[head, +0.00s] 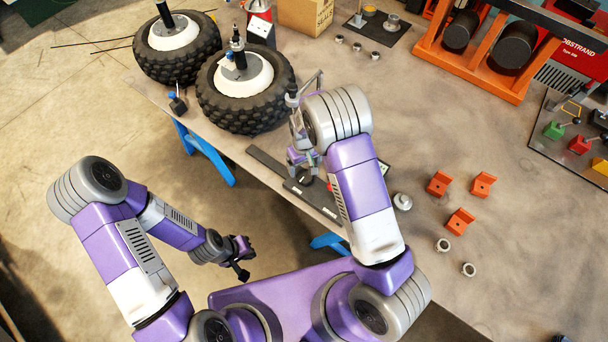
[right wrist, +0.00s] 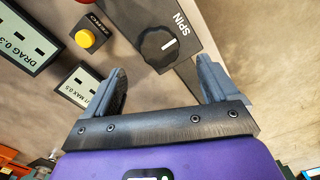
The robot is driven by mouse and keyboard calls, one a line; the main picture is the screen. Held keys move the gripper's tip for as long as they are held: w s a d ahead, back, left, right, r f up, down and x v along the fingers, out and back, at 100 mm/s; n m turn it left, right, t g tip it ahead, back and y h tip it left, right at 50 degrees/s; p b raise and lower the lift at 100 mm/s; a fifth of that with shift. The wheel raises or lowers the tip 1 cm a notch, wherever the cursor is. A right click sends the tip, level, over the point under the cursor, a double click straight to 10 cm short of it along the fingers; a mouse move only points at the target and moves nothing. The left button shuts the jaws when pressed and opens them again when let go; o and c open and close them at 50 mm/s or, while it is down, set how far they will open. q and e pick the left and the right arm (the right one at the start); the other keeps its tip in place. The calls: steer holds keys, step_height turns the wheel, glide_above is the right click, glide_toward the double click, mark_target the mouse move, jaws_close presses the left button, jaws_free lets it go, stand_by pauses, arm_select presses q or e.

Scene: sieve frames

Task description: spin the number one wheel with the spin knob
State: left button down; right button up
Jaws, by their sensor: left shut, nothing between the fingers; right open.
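The spin knob (right wrist: 158,48) is a black ribbed dial with a white mark, beside the word SPIN on a dark panel (right wrist: 189,48) in the right wrist view. My right gripper (right wrist: 163,72) is open and empty, its fingers pointing toward the panel with the knob ahead between them. In the head view my right gripper (head: 304,160) is over the dark strip at the table edge, and the knob cannot be made out. Two black-tyred wheels, one nearer (head: 245,105) and one farther (head: 160,58), lie at the table's far left. I cannot read a number on either. My left gripper (head: 241,262) is shut and empty, off the table.
A yellow button (right wrist: 87,38) and two displays (right wrist: 28,38) are left of the knob. Orange blocks (head: 460,221) and metal rings (head: 442,245) lie on the table (head: 400,130) at right. An orange rack (head: 475,65) stands at the back right.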

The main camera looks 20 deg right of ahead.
mark_target(304, 175)
step_height(304, 175, down, 7)
steer(key=shift+r, duration=0.2)
steer(key=c, duration=1.1)
steer(key=shift+o, duration=0.2)
steer(key=m+b, duration=0.1)
steer(key=m, duration=0.1)
steer(key=shift+m, duration=0.3)
steer(key=m+b, duration=0.1)
steer(key=m, duration=0.1)
steer(key=shift+m, duration=0.4)
steer(key=m, duration=0.3)
steer(key=shift+d, duration=0.1)
steer(key=shift+m, duration=1.9)
